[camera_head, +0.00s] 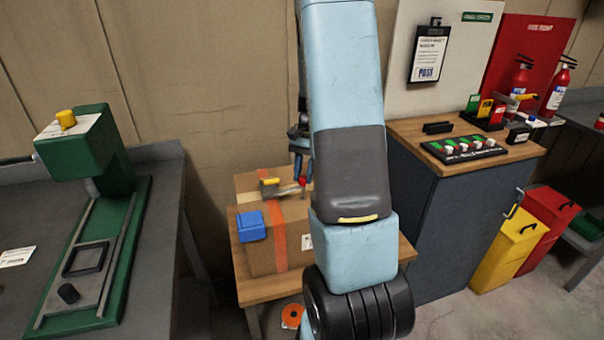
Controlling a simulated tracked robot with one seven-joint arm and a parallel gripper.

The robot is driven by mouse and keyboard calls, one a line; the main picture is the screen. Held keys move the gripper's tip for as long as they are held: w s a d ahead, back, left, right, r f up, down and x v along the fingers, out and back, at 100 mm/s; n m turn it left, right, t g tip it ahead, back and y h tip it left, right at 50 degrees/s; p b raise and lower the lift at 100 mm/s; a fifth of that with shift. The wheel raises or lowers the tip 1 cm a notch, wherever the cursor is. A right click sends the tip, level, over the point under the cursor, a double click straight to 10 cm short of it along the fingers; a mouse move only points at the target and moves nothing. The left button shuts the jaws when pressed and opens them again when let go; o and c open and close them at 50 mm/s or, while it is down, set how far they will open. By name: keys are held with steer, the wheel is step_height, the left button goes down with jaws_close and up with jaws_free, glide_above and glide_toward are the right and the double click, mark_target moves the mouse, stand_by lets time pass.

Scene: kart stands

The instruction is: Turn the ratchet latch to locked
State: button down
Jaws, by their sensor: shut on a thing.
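A cardboard box (254,257) with an orange strap (279,243) stands on a small wooden table. The ratchet latch (271,188) sits on top of the box, with a yellow part and a grey lever that reaches right to a red end (303,181). My gripper (302,176) points down at the red end of the lever and is shut on it. My arm hides the right side of the box and part of the gripper.
A blue block-like object (251,226) is on the box's front left edge. A green press (84,160) stands on the grey bench at left. A dark cabinet (447,238) with a wooden top stands close on the right. The wall is close behind the box.

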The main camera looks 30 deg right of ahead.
steer(key=shift+m+t, duration=0.3)
steer(key=shift+m, duration=0.4)
steer(key=shift+a, duration=0.1)
steer(key=c, duration=0.9)
jaws_free()
steer(key=shift+o, duration=0.2)
steer(key=v, duration=1.3)
steer(key=shift+d+r, duration=0.3)
steer(key=shift+d, duration=0.1)
